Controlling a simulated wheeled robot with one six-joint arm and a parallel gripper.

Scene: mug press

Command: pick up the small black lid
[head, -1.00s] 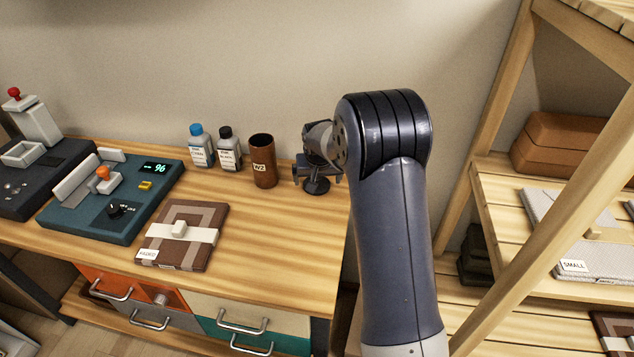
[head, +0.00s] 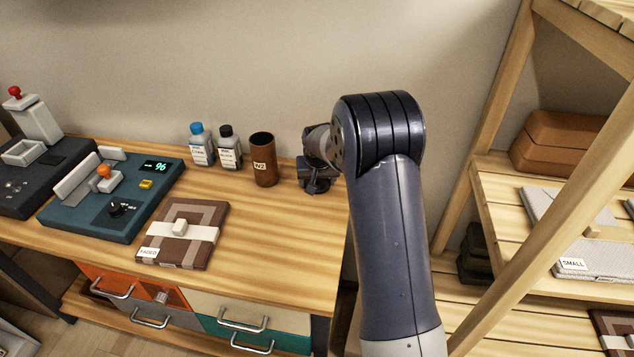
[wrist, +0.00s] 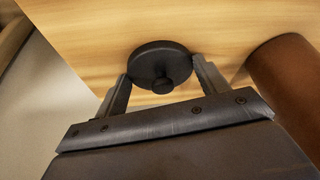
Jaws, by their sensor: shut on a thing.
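The small black lid (wrist: 152,58) is a round dark disc with a knob, seen in the wrist view over the pale wood. My gripper (wrist: 161,67) is shut on it, with one finger at each side of its rim. In the head view my gripper (head: 315,184) is low at the back right end of the worktable (head: 275,240). There my gripper and wrist mostly hide the lid. I cannot tell whether the lid touches the wood.
A brown cup (head: 264,163) marked W2 stands just left of my gripper, near two small bottles, one blue-capped (head: 200,147) and one black-capped (head: 229,150). A wooden shelf (head: 500,175) stands to the right.

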